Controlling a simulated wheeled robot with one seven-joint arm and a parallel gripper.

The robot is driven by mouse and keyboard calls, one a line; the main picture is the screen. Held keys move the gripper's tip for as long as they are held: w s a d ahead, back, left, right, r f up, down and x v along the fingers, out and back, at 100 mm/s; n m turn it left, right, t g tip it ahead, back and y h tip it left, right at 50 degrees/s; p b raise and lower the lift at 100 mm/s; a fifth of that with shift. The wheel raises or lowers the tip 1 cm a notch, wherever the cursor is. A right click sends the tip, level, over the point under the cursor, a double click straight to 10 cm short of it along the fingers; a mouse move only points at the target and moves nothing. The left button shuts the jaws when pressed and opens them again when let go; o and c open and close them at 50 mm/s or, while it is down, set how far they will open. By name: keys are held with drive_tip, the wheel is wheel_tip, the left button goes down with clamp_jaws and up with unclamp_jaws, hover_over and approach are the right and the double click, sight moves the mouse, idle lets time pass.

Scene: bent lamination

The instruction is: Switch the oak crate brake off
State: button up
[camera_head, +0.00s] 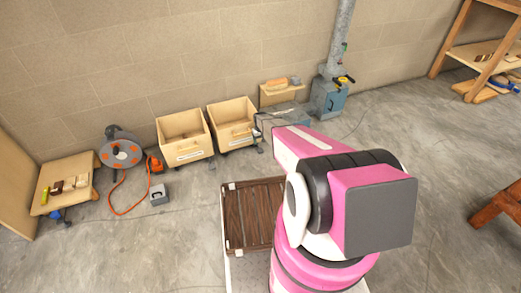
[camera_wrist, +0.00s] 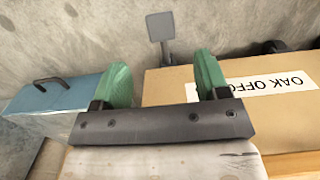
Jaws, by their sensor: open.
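The oak crate (camera_head: 232,140) is the right one of two light wooden crates by the wall. In the wrist view the crate (camera_wrist: 168,88) has a white label reading "OAK OFF…", partly hidden by a finger. A grey flat brake pedal (camera_wrist: 160,27) on a short stem stands out beside the crate's lower edge. My gripper (camera_wrist: 155,80) is open, with green fingertips apart and nothing between them. The pedal lies beyond the fingertips, between them in the picture, with no visible contact. In the head view my arm hides much of the gripper.
A blue-grey box (camera_wrist: 60,95) with a dark handle is left of the crate in the wrist view. Another wooden crate (camera_head: 185,155), a cable reel (camera_head: 121,150) and an orange cord stand further left. A dark slatted surface (camera_head: 250,215) lies beside my arm.

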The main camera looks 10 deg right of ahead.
sight(261, 151)
drive_tip(key=shift+t, duration=0.3)
wheel_tip(261, 151, down, 10)
drive_tip(key=shift+s+r, duration=0.15)
drive_tip(key=shift+r, duration=0.05)
idle(0.4)
